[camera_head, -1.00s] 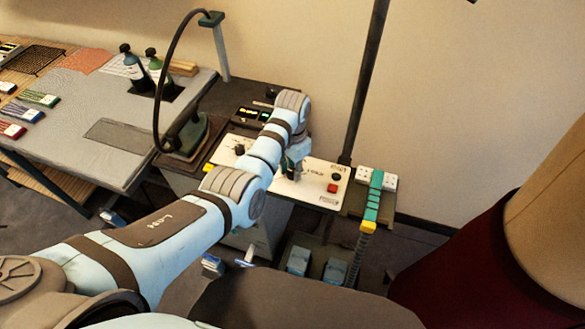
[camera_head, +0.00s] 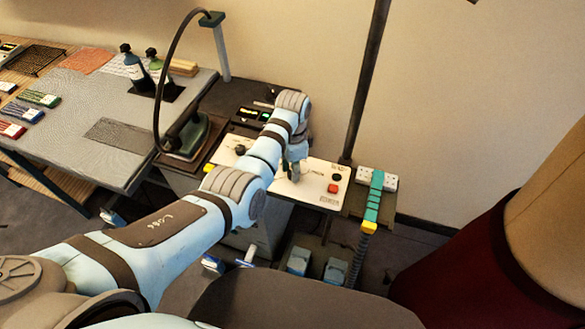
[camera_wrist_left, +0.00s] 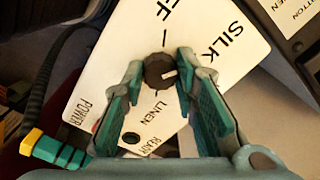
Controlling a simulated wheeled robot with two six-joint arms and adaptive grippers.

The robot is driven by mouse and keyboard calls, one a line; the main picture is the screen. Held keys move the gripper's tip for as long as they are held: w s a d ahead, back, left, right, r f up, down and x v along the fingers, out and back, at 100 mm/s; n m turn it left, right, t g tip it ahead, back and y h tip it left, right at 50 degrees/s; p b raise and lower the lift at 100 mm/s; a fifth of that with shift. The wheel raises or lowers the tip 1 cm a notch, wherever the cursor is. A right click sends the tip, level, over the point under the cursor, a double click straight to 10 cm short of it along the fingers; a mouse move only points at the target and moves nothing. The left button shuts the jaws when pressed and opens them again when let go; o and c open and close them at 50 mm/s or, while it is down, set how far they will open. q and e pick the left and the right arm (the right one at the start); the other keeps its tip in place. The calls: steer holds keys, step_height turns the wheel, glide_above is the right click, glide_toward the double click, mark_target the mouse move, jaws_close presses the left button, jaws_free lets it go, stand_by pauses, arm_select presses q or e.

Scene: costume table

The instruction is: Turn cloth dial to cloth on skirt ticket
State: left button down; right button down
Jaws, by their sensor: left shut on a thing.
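The cloth dial (camera_wrist_left: 159,71) is a dark round knob with a white mark, on a white panel (camera_head: 315,181) that also shows in the left wrist view (camera_wrist_left: 205,45). Around the knob I read SILK, LINEN and part of OFF; the white mark points right, on the side of SILK. My left gripper (camera_wrist_left: 160,74) is shut on the dial, one teal-padded finger on each side. In the head view the left gripper (camera_head: 294,168) reaches down onto the panel and hides the dial. I cannot make out a skirt ticket. My right gripper is not in view.
A red button (camera_head: 333,188) sits on the panel's right part, and another dark knob (camera_head: 239,150) on its left. An iron (camera_head: 188,137) stands left of the panel. A dark pole (camera_head: 365,85) rises behind. A dark red skirt (camera_head: 455,255) is at right.

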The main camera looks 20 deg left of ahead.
arm_select(q)
steer(key=c, duration=1.3)
jaws_free()
steer(key=shift+w+d, duration=0.1)
step_height(320, 180, up, 8)
steer(key=shift+f, duration=0.2)
